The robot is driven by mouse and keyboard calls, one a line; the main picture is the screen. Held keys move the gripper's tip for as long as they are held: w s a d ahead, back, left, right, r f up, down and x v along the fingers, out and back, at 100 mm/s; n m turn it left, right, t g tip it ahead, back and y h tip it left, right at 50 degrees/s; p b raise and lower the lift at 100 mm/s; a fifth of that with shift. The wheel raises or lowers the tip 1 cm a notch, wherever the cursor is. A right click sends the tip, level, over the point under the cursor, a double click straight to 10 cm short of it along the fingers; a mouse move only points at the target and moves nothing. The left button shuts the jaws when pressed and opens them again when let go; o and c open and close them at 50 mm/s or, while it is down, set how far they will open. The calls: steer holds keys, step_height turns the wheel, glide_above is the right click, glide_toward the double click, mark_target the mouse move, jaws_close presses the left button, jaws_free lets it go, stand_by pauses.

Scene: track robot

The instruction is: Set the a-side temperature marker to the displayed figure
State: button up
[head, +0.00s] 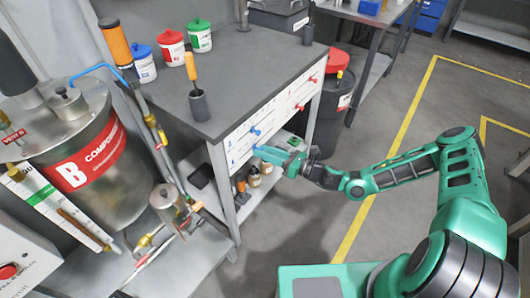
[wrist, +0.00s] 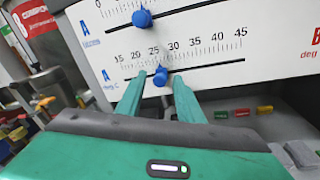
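In the wrist view the a-side temperature marker (wrist: 160,77) is a blue knob on the lower scale of a white panel (wrist: 205,55), marked A and deg C. The scale's numbers run from 15 to 45. The knob sits between 25 and 30, nearer 25. My gripper (wrist: 161,79) has its two green fingers apart, one on each side of the knob, with small gaps visible. In the head view my gripper (head: 279,160) is at the panel on the bench front, close to the lower blue knob. I cannot make out a displayed temperature figure in either view.
A second blue knob (wrist: 142,18) sits on the scale above. Red knobs (head: 300,107) are farther along the panel. The bench (head: 245,70) holds tubs and a cup with an orange-handled tool. A dark drum (head: 330,115) stands beyond it. Bottles (head: 253,176) stand on the shelf below.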

jaws_close()
steer(key=shift+s+a, duration=0.2)
jaws_free()
steer(key=shift+d, duration=0.1)
steer(key=v, duration=1)
steer(key=shift+d, duration=0.35)
steer(key=shift+s, duration=0.15)
